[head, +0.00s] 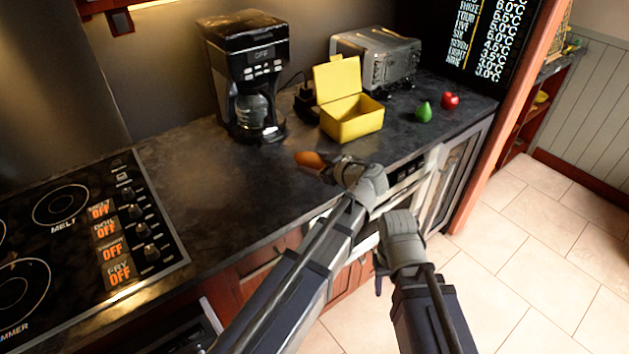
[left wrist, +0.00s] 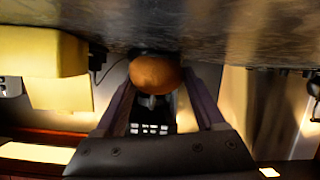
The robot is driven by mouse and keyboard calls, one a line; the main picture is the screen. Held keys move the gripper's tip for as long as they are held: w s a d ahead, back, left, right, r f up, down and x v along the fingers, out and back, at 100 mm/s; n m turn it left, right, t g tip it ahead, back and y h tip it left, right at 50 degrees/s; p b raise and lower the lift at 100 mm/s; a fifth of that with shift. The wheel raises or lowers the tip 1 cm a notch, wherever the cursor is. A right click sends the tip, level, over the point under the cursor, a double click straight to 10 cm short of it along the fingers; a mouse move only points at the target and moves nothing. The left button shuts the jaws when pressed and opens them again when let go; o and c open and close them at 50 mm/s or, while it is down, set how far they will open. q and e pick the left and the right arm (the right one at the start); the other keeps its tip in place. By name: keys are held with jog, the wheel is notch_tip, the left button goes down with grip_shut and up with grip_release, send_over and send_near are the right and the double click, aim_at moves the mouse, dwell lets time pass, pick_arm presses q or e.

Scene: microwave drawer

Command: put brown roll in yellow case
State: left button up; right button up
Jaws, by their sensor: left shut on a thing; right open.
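The brown roll (head: 309,159) is held at the tips of my left gripper (head: 322,167), just in front of the yellow case. In the left wrist view the roll (left wrist: 156,74) sits between the two fingers of my left gripper (left wrist: 160,85). The yellow case (head: 352,121) stands on the counter with its lid raised at the back; its inside looks empty. It also shows in the left wrist view (left wrist: 40,52). My right gripper (head: 380,278) is open and hangs low in front of the counter, pointing down, its fingers partly hidden.
A coffee maker (head: 243,75) stands left of the case and a toaster oven (head: 377,57) behind it. A green pear (head: 424,112) and a red apple (head: 450,100) lie to the right. A stove (head: 75,235) is at the left. The counter (head: 205,185) between is clear.

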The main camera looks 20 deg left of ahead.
aim_at(315, 181)
pick_arm(q)
jog(key=shift+f+b, duration=1.8)
jog(key=shift+f, duration=0.05)
pick_arm(e)
jog(key=shift+f, duration=1.8)
jog(key=shift+f, duration=0.1)
pick_arm(q)
jog(key=shift+f, duration=0.2)
jog(key=o, duration=1.3)
jog(key=shift+r, duration=0.1)
